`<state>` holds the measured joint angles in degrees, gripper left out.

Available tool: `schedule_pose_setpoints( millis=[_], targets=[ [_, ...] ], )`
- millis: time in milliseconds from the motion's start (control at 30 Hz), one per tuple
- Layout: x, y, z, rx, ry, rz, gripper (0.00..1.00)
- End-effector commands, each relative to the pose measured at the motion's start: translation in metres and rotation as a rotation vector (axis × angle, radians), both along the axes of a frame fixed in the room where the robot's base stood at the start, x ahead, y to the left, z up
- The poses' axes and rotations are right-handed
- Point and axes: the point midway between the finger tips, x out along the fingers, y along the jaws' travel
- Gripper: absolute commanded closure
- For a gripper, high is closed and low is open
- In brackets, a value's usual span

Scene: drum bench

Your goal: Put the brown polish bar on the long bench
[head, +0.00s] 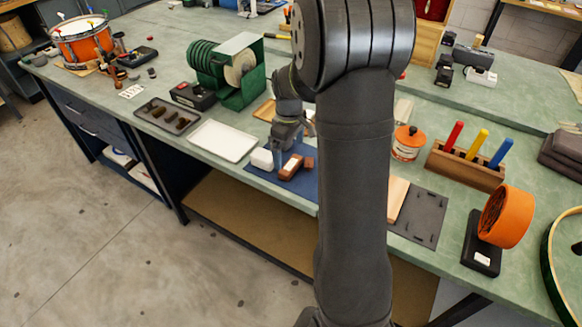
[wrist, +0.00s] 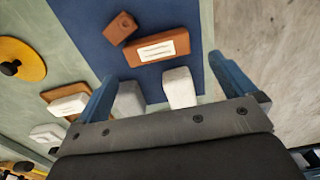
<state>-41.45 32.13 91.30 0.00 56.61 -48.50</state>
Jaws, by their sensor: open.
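A brown bar with a white label (head: 291,167) lies on the blue mat (head: 309,183) on the green-topped long bench (head: 110,65). In the wrist view the bar (wrist: 160,47) lies just ahead of my fingertips, touching or very near a smaller reddish-brown block (wrist: 120,27). My gripper (head: 286,147) is over the mat, behind the bar in the head view. Its blue fingers (wrist: 164,70) are apart, with the bar not between them. Two pale grey-white shapes show between the fingers; I cannot tell whether they are blocks or gripper parts.
A white block (head: 261,158) sits left of the brown bar. A white tray (head: 217,141), a dark tray with brown pieces (head: 167,116) and a green machine (head: 235,75) stand farther left. An orange tin (head: 407,142) and coloured-handled tools (head: 467,160) stand right. My arm hides mid-bench.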

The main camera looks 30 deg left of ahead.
Motion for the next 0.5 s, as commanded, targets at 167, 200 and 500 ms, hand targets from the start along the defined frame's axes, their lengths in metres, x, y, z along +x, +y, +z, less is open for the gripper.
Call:
schedule_pose_setpoints(
  millis=[167, 200, 500],
  targets=[
    [0.0, 0.0, -0.013, 0.0, 0.0, 0.0, 0.0],
    [0.0, 0.0, -0.016, 0.0, 0.0, 0.0, 0.0],
    [0.004, -0.001, -0.057, -0.001, 0.002, 0.001, 0.0]
  ],
)
